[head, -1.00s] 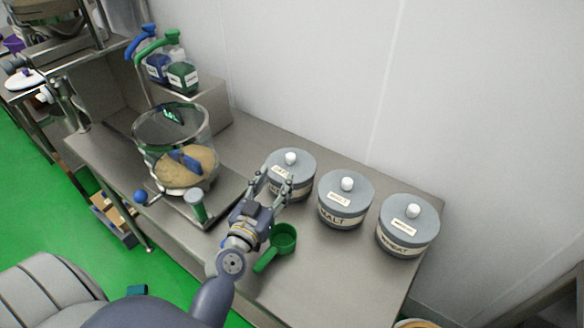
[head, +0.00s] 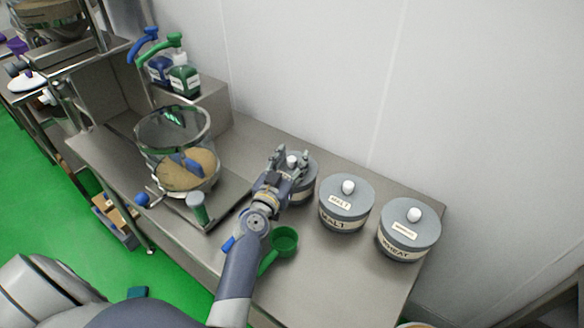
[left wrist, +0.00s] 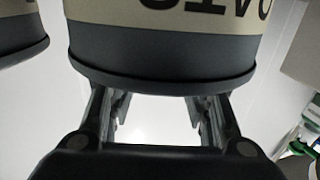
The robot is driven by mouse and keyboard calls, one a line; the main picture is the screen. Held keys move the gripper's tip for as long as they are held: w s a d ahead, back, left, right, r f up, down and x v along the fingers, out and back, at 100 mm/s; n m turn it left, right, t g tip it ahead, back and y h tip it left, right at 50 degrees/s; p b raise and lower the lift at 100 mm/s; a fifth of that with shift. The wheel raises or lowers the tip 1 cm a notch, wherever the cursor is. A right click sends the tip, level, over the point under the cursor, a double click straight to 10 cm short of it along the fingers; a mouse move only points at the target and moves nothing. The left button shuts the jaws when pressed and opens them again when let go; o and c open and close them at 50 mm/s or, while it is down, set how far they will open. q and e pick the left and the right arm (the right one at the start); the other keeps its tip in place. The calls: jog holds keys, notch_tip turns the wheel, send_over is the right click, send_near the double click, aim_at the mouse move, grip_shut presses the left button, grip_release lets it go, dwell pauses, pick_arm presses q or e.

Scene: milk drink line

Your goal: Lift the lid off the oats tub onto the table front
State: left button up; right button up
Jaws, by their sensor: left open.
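The oats tub (head: 303,196) is the leftmost of three grey lidded tubs, and my left gripper partly covers it in the head view. Its grey lid (head: 309,174) is on, with a white knob (head: 292,161) on top. My left gripper (head: 289,156) is over the lid, open, with its fingertips around or beside the knob; exact contact cannot be told. In the left wrist view the oats tub (left wrist: 170,42) appears upside down with its label at the top. The open fingers (left wrist: 154,112) show below its dark rim. My right gripper is not in view.
The malt tub (head: 345,205) and wheat tub (head: 408,232) stand to the right. A green scoop (head: 284,241) lies in front of the oats tub. A glass vessel (head: 177,155) on a scale stands left. The table front (head: 320,275) at right is bare.

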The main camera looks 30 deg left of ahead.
aim_at(292, 159)
pick_arm(q)
jog(key=shift+w, duration=0.1)
grip_shut()
jog(key=shift+r, duration=0.15)
jog(key=shift+r+p, duration=0.9)
jog(key=shift+p, duration=0.05)
notch_tip(292, 159, up, 2)
jog(key=shift+r+p, duration=0.1)
jog(key=shift+p, duration=0.95)
jog(key=s+a+b, duration=0.1)
jog(key=s+a, duration=0.3)
jog(key=s, duration=1.1)
jog(key=shift+s+a+r, duration=0.2)
jog(key=shift+r, duration=0.2)
